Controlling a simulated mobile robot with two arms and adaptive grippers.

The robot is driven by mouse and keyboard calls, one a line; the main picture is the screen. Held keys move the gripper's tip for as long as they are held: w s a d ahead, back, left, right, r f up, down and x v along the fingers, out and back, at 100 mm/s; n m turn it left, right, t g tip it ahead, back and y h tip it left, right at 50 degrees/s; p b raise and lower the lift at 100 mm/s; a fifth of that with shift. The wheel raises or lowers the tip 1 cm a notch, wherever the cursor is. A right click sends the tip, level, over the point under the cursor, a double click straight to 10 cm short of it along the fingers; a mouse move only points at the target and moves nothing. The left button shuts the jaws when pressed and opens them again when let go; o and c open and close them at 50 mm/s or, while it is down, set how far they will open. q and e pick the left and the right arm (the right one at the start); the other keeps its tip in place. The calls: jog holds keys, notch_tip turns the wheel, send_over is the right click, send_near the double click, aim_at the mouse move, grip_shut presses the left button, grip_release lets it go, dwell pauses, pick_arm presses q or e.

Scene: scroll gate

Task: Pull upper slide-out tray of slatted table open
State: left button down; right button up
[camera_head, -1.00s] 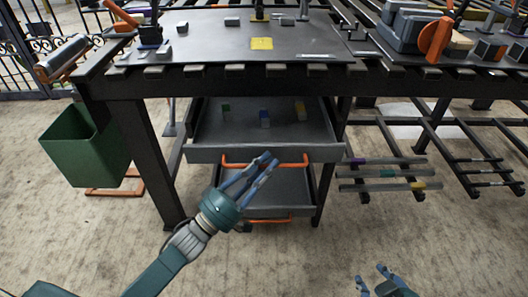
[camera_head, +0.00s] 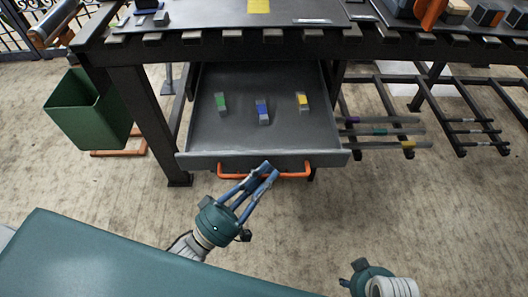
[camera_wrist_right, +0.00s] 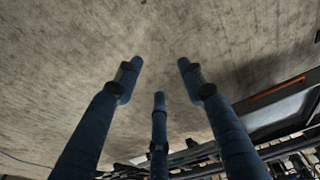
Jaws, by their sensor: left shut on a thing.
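The upper slide-out tray (camera_head: 213,138) is pulled well out from under the slatted table (camera_head: 180,50). Its orange handle (camera_head: 233,172) runs along the front wall. My left gripper (camera_head: 266,170) is at the handle's middle, with its blue fingers shut on it. Inside the tray lie a green-marked block (camera_head: 220,102), a blue-marked block (camera_head: 262,112) and a yellow-marked block (camera_head: 302,101). My right gripper's three fingers are spread apart and empty over the floor in the right wrist view (camera_wrist_right: 158,80). The lower tray is hidden in the head view.
Several grey bars (camera_head: 385,145) with coloured marks stick out on a rack at the right. The concrete floor in front is mostly clear.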

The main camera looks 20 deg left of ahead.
pick_arm(q)
jog(key=shift+s+d+f+p, duration=0.1)
jog(key=shift+s+d+p, duration=0.1)
jog(key=shift+s, duration=0.5)
jog(key=shift+s+d+p, duration=0.15)
jog(key=shift+s, duration=0.55)
jog(key=shift+s+d+f+p, duration=0.1)
jog(key=shift+s+d+p, duration=0.1)
jog(key=shift+s, duration=0.5)
pick_arm(e)
jog(key=shift+s+f, duration=0.2)
jog(key=shift+f, duration=1.05)
jog(key=shift+s+f, duration=0.2)
jog(key=shift+f, duration=1.05)
pick_arm(q)
jog(key=c, duration=1.9)
grip_release()
jog(key=shift+r, duration=0.1)
jog(key=shift+c, duration=0.2)
jog(key=v, duration=1.2)
